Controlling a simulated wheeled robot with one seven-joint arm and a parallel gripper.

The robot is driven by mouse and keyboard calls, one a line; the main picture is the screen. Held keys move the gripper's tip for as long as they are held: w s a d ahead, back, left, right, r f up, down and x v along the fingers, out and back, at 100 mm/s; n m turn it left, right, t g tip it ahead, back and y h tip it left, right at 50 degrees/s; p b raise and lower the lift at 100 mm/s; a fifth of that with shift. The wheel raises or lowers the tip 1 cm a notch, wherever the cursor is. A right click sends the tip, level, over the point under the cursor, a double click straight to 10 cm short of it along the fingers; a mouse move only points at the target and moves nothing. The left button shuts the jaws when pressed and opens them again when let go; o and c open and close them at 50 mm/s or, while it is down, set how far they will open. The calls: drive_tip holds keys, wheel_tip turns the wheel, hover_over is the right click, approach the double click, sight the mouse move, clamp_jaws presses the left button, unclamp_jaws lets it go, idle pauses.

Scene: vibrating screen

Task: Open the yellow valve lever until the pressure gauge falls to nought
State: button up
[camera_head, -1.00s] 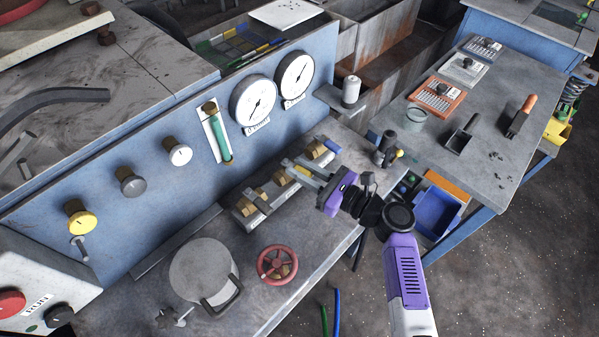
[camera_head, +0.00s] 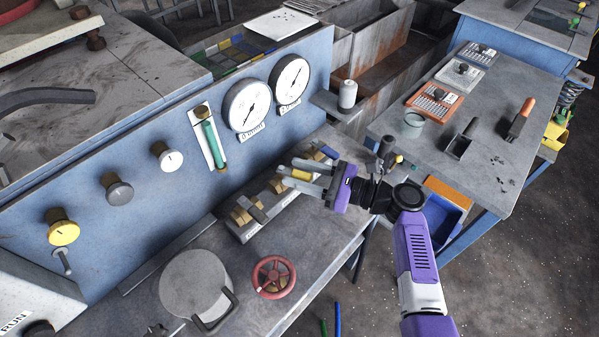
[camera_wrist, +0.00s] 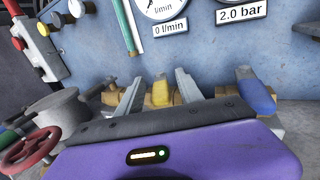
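The yellow valve lever (camera_head: 301,175) sits on the brass valve row at the back of the bench. It also shows in the wrist view (camera_wrist: 160,92), between the two fingers of my gripper (camera_wrist: 159,77). My gripper (camera_head: 288,171) is open, with one finger on each side of the lever. In the wrist view there are gaps between the fingers and the lever. The pressure gauge (camera_head: 290,79) is the right dial on the blue panel, and its label (camera_wrist: 241,12) reads 2.0 bar.
A blue lever (camera_wrist: 256,90) stands right of the yellow one. The left dial (camera_head: 247,104) reads 0 l/min on its label. A red handwheel (camera_head: 273,277) and a round grey lid (camera_head: 195,283) lie at the front left. A side table (camera_head: 480,170) stands to the right.

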drive_tip(key=shift+b+v, duration=0.35)
drive_tip(key=shift+v, duration=3.55)
